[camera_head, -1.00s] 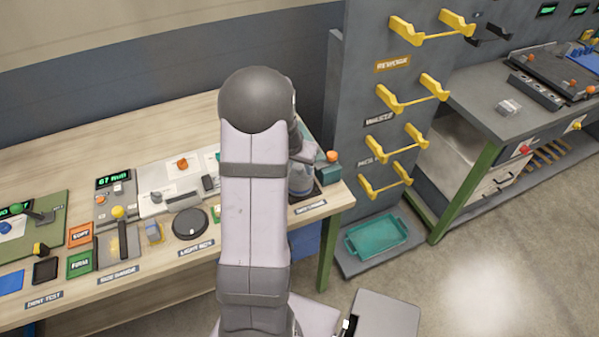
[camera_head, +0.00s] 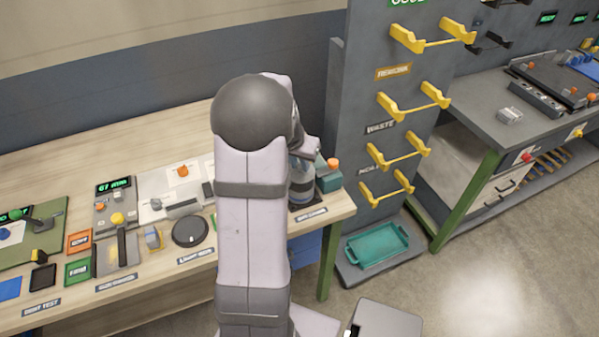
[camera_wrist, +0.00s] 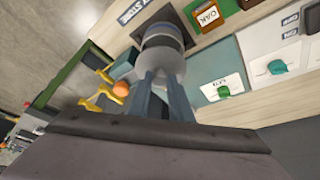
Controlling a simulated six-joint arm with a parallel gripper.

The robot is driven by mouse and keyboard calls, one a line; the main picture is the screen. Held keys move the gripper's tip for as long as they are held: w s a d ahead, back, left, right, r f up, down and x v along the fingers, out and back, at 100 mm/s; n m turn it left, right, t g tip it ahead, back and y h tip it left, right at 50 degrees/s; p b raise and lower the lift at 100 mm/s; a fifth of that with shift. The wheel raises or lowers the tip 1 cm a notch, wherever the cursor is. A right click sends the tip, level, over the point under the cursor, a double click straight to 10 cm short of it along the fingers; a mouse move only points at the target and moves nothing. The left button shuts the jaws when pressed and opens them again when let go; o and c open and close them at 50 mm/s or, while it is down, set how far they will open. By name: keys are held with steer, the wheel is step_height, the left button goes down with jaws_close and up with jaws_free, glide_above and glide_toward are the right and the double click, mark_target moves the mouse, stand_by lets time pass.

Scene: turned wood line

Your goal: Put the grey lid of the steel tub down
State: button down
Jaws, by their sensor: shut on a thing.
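My gripper (camera_wrist: 163,82) is shut on the grey lid (camera_wrist: 165,65), a pale grey disc at the fingertips in the wrist view. The steel tub (camera_wrist: 163,37), banded with blue, is directly beyond the lid, lined up with it. I cannot tell whether the lid touches the tub's rim. In the head view, the tub (camera_head: 302,187) stands upright at the right end of the wooden bench, on a dark patch. My arm hides part of it there, and the lid cannot be made out in that view.
A teal box (camera_head: 329,179) with an orange knob stands close to the tub's right. A grey rack (camera_head: 350,110) with yellow hooks rises beyond the bench end. A round black plate (camera_head: 190,227) lies left of my arm. In the wrist view, a white box (camera_wrist: 273,65) with a teal knob is nearby.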

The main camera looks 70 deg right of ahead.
mark_target(297, 167)
step_height(297, 167, up, 6)
steer(key=shift+w+b, duration=0.1)
steer(key=shift+b, duration=0.55)
steer(key=shift+w+a+f, duration=0.1)
steer(key=shift+w, duration=0.15)
steer(key=w+f+n+t+b, duration=0.1)
steer(key=w+f+n+b, duration=0.15)
steer(key=w+f, duration=0.8)
steer(key=w+d+r, duration=0.1)
steer(key=w+d, duration=0.2)
steer(key=w, duration=0.2)
step_height(297, 167, up, 5)
steer(key=s+d+m+g, duration=0.1)
steer(key=s+m+g, duration=0.1)
steer(key=m, duration=0.5)
steer(key=shift+s+d+r+g, duration=0.2)
steer(key=shift+s+d+g, duration=0.2)
